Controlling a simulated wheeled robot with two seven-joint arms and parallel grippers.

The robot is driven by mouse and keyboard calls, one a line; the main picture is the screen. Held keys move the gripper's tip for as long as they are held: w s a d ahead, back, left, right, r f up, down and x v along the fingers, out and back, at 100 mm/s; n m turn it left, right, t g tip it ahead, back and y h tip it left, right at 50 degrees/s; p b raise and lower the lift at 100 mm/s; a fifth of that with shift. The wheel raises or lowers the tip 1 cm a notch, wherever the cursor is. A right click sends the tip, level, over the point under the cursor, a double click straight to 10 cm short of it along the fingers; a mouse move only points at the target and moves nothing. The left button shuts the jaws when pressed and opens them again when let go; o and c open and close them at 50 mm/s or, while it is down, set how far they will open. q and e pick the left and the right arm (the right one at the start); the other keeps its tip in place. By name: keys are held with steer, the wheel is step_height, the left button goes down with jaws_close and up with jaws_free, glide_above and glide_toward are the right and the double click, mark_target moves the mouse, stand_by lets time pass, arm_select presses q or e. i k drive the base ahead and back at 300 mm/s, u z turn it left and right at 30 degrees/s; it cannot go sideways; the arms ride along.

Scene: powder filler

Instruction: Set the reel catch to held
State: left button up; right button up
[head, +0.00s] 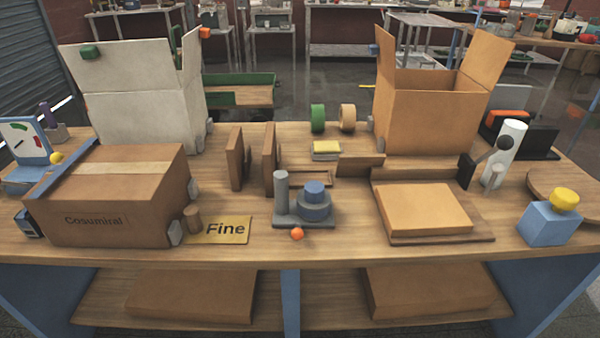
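No part is plainly marked as the reel catch, and I cannot tell which one it is. At the front middle, a grey base (303,220) carries a blue stepped knob (315,196), a grey post (281,191) and an orange ball (297,234). No held or released marking is readable on either. Neither of my grippers shows in the head view.
A closed carton (115,200) fills the front left, with open cartons (140,115) (430,120) behind. A flat carton (423,207) lies on a board at right. A blue block with yellow knob (549,222) stands front right.

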mark_target(298, 234)
steer(key=u, duration=1.45)
steer(key=k, duration=1.05)
steer(key=z, duration=1.4)
steer(key=i, duration=0.5)
